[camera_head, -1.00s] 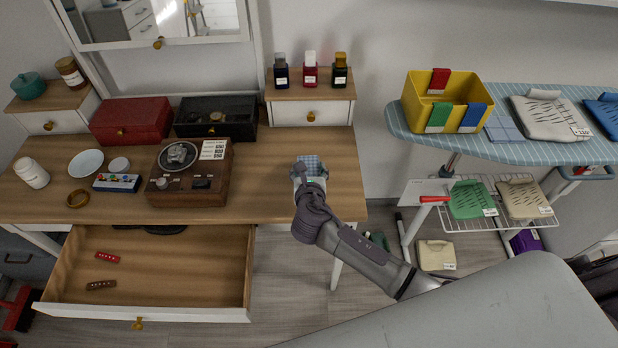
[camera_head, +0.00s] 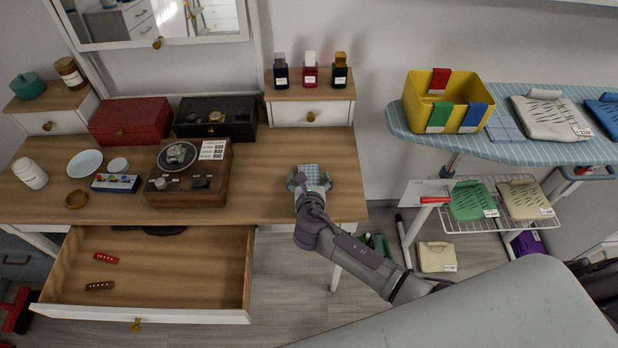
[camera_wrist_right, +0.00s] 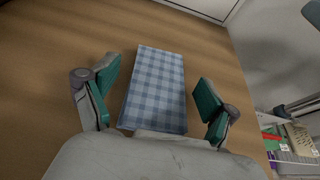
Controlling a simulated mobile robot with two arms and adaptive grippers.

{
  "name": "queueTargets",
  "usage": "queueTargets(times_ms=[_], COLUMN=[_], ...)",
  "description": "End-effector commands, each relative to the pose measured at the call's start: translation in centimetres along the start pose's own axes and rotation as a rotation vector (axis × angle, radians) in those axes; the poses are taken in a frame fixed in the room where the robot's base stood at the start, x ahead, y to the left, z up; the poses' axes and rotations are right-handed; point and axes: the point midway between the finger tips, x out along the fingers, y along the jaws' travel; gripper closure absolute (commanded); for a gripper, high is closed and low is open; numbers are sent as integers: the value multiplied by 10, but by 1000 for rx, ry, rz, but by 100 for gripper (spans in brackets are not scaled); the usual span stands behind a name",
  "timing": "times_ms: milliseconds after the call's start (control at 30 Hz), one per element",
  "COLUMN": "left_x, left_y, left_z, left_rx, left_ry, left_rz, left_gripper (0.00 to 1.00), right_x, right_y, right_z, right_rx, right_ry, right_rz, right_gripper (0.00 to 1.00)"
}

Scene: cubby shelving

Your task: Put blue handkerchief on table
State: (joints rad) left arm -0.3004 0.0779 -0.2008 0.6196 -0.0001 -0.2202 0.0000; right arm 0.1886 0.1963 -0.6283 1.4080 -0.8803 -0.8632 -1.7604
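A folded blue checked handkerchief (camera_head: 309,172) lies flat on the wooden dressing table (camera_head: 265,185), near its right front corner. My right gripper (camera_head: 310,184) is right at it, reaching over the table's front edge. In the right wrist view the handkerchief (camera_wrist_right: 157,90) lies between the two green finger pads of my right gripper (camera_wrist_right: 158,92). The fingers are spread wide, with a gap on each side of the cloth. My left gripper is not in view.
The turntable-like wooden box (camera_head: 190,185) stands left of the handkerchief. Perfume bottles (camera_head: 310,70) stand on the raised drawer unit behind. An open drawer (camera_head: 150,270) sticks out at front left. The ironing board (camera_head: 470,146) with a yellow bin (camera_head: 447,98) is at right.

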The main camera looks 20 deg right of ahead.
Motion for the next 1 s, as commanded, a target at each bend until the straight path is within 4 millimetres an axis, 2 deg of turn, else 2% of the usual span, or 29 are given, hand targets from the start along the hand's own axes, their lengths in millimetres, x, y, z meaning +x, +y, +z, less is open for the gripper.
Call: queueTargets(times_ms=[267,367,800,1000], left_x=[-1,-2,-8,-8], left_y=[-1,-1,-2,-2], left_z=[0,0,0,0], left_rx=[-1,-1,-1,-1], left_ry=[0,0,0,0], left_rz=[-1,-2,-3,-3], left_gripper=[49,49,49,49], right_x=[-1,-10,-97,-117], right_y=[0,0,0,0], right_z=[2,1,1,1], right_rx=[0,-1,1,0], right_ry=[0,1,1,0], right_rz=[0,1,2,-1], right_gripper=[14,14,14,14])
